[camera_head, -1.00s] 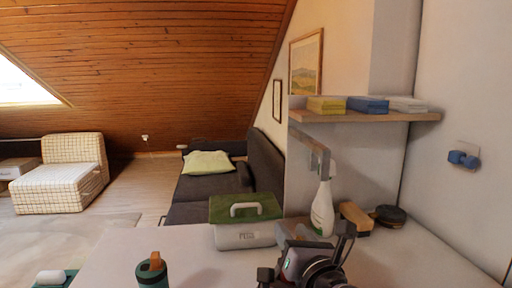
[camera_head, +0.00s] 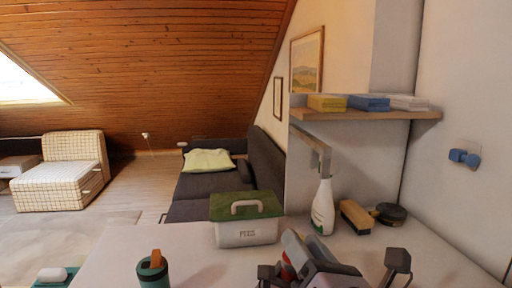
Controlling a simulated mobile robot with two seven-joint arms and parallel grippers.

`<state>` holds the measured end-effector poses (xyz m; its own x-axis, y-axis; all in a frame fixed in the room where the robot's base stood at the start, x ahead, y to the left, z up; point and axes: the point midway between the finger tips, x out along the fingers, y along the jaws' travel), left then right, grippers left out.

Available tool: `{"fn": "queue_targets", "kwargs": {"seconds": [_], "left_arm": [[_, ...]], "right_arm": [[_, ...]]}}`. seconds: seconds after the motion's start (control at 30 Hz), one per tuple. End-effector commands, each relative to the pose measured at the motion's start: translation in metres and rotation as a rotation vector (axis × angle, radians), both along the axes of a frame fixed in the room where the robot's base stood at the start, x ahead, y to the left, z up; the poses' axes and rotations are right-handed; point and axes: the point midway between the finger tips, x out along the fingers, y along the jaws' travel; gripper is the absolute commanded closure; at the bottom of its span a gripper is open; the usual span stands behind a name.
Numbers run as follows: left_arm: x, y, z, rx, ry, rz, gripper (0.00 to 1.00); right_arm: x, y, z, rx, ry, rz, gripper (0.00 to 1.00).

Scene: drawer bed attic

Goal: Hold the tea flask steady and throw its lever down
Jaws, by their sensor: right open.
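The tea flask (camera_head: 152,275) is a dark teal flask near the front edge of the white table, cut off by the bottom of the head view. Its orange lever (camera_head: 155,258) sticks up from the top. My right gripper (camera_head: 334,268) is low in the view, well to the right of the flask. It is open, touches nothing that I can see, and its lower part is cut off by the picture edge. My left gripper is not in view.
A white box with a green lid (camera_head: 246,232) stands behind and between flask and gripper. A spray bottle (camera_head: 323,207), a wooden brush (camera_head: 355,216) and a dark round object (camera_head: 390,214) stand farther back. A teal item with a white top (camera_head: 52,276) is at the lower left.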

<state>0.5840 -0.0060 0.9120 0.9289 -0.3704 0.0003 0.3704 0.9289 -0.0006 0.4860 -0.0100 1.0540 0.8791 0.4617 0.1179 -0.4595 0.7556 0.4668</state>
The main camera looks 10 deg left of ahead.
Motion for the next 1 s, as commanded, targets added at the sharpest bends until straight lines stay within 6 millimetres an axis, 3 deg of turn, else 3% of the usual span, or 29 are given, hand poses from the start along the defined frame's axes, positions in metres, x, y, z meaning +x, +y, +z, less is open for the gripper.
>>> {"fn": "queue_targets", "kwargs": {"seconds": [0.5,1.0], "left_arm": [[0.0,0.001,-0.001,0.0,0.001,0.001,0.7],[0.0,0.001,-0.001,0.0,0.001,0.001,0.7]], "right_arm": [[0.014,0.046,0.094,0.513,0.03,0.259,0.6],[0.016,0.073,0.184,0.971,0.161,0.603,0.6]]}}
